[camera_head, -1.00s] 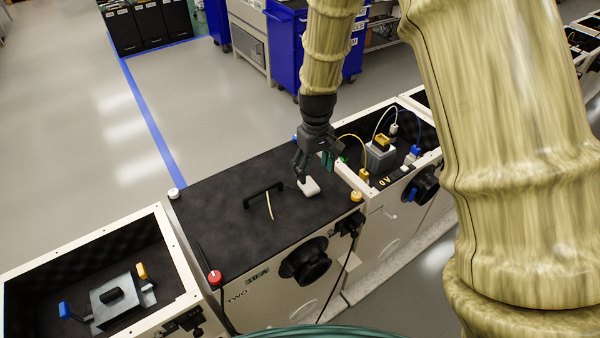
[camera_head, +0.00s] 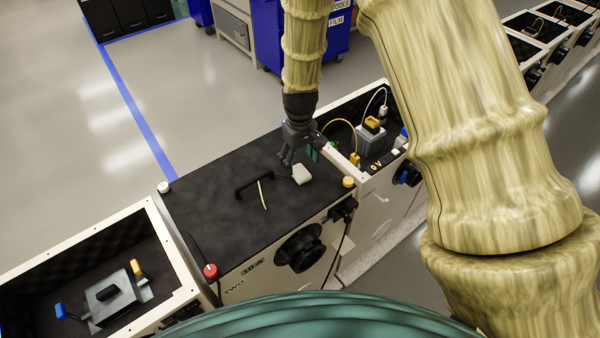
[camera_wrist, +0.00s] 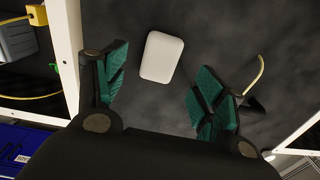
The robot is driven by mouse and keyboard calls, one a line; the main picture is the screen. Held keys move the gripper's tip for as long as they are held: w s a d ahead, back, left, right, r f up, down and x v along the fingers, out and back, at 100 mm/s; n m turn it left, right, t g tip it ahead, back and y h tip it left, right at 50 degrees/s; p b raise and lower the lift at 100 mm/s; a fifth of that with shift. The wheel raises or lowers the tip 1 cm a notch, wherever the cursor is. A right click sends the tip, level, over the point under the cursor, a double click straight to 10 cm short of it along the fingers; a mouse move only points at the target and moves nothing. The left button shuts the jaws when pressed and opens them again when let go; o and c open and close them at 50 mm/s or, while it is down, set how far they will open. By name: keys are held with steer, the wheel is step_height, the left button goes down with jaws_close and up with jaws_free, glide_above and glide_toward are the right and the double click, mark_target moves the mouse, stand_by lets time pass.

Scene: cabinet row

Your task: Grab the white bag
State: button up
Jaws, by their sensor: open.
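The white bag (camera_head: 301,174) is a small, pale, rounded block lying on the black top of the closed cabinet (camera_head: 215,205), near its right end. In the wrist view the white bag (camera_wrist: 162,57) lies beyond my fingertips, between the lines of the two fingers and nearer the left one. My gripper (camera_head: 288,160) points down just behind and left of the bag in the head view. In the wrist view my gripper (camera_wrist: 158,88) is open, its green-padded fingers apart with nothing between them. I cannot tell its exact height above the top.
A black handle (camera_head: 254,184) and a yellow strip (camera_head: 262,195) are on the cabinet top, left of the bag. A yellow knob (camera_head: 348,182) sits at its right corner. The open compartment at right holds a grey device (camera_head: 371,138) and cables. The top's left part is clear.

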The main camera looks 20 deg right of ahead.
mark_target(300, 171)
steer(key=shift+w+f+p, duration=0.1)
steer(key=shift+f+p, duration=0.85)
steer(key=shift+f, duration=1.55)
steer(key=c, duration=1.1)
